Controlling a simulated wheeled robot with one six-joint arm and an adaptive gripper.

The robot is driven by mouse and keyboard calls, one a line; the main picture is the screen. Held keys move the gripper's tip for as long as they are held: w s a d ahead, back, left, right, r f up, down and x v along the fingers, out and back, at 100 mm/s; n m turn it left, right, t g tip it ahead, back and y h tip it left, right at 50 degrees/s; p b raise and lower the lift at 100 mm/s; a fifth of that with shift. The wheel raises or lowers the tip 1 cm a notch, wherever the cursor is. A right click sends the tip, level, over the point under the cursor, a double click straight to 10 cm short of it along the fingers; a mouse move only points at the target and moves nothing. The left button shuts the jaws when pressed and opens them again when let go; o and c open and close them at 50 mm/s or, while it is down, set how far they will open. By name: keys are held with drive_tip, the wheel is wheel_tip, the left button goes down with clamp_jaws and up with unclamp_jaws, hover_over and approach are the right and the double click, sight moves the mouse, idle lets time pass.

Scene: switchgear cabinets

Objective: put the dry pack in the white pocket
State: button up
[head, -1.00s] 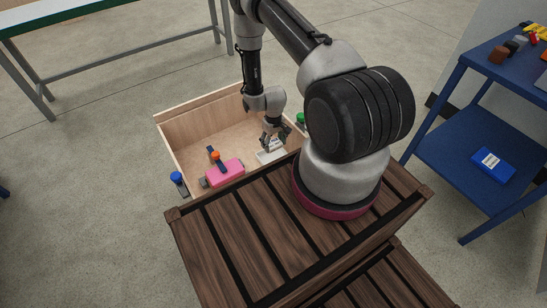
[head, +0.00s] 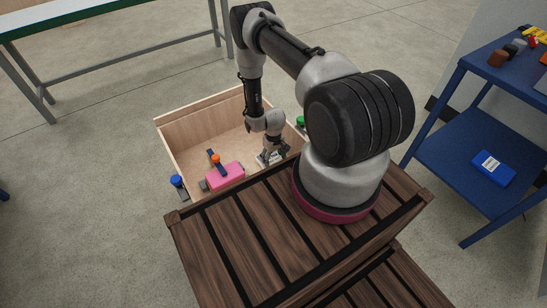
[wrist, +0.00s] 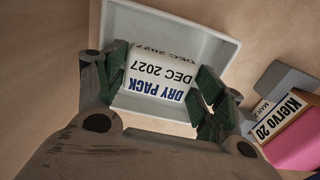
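The dry pack (wrist: 160,74) is a white block with "DRY PACK DEC 2027" printed on it, upside down in the wrist view. My gripper (wrist: 162,83) has its dark fingers on either side of the pack and appears shut on it. The white pocket (wrist: 215,45) is a shallow open tray with raised walls, and the pack is within its outline. I cannot tell whether the pack touches its floor. In the head view, my gripper (head: 270,159) is low at the near right of the wooden box, hiding most of the pocket.
The pocket is inside an open wooden box (head: 185,121). A pink labelled pack (wrist: 298,140) lies beside the pocket, also seen in the head view (head: 225,176) with a blue-and-orange item (head: 216,160) by it. A slatted wooden top (head: 240,232) is close in front.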

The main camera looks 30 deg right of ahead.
drive_tip(key=shift+o, duration=1.3)
wheel_tip(320, 180, up, 12)
drive_tip(key=r, duration=0.1)
wheel_tip(320, 180, up, 38)
drive_tip(key=t, duration=0.2)
hover_over(273, 158)
drive_tip(key=w+a, duration=0.2)
drive_tip(key=a, duration=0.1)
drive_tip(key=s+a+r+t, duration=0.1)
drive_tip(key=s+r, duration=1.2)
drive_tip(key=r, duration=0.2)
drive_tip(key=s+r, duration=0.2)
drive_tip(key=s, duration=0.4)
drive_tip(key=s+a+r+t, duration=0.1)
drive_tip(key=s+r, duration=0.1)
drive_tip(key=s, duration=0.5)
drive_tip(key=shift+r, duration=0.4)
